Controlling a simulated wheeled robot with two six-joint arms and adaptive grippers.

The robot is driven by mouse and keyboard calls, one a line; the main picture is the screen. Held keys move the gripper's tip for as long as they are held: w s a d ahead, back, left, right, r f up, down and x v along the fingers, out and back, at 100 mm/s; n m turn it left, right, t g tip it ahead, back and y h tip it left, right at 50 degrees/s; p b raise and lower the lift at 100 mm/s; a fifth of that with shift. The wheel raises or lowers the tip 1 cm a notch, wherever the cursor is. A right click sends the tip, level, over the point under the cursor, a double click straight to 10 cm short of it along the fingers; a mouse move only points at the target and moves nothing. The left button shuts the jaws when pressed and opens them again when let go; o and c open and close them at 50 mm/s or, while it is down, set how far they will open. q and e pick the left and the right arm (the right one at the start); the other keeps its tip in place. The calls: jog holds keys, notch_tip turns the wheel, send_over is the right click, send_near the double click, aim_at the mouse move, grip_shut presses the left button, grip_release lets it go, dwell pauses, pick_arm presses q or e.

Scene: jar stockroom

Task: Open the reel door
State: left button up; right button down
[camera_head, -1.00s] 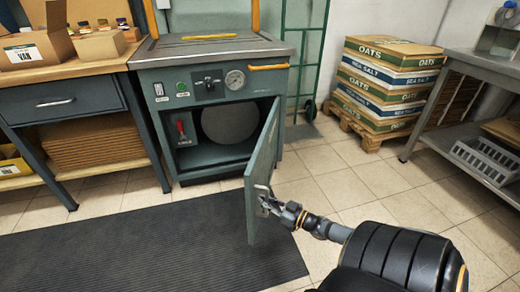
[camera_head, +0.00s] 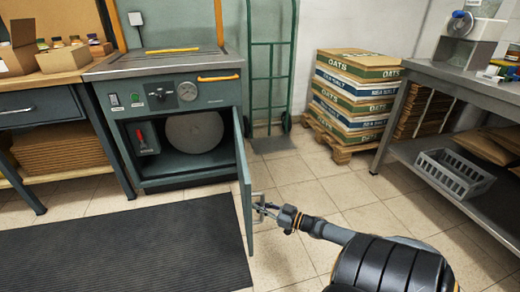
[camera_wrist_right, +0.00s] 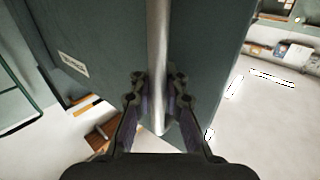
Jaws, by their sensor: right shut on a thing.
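The reel door (camera_head: 244,186) is a grey-green panel hinged at the right side of the machine (camera_head: 168,105). It stands wide open, and the machine's lower compartment shows a round grey reel (camera_head: 193,131) and a red-handled lever (camera_head: 141,137). My right gripper (camera_head: 264,210) is at the door's outer face, shut on the metal door handle (camera_head: 258,196). In the right wrist view the handle is a vertical bar (camera_wrist_right: 158,60) between the two fingers (camera_wrist_right: 158,108). My left gripper is not in view.
A dark ribbed mat (camera_head: 130,245) lies on the tiles before the machine. A metal table (camera_head: 450,75) with a grey crate (camera_head: 452,172) below is at right. Tiled floor right of the door is clear.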

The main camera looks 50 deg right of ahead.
jog(key=shift+s+a+f, duration=0.1)
jog(key=shift+s+f, duration=0.15)
jog(key=shift+s, duration=0.15)
jog(key=c, duration=1.3)
grip_release()
jog(key=shift+s+r, duration=0.1)
jog(key=shift+r, duration=0.05)
jog(key=shift+c, duration=0.2)
jog(key=v, duration=0.7)
jog(key=shift+d, duration=0.25)
jog(key=shift+s, duration=0.2)
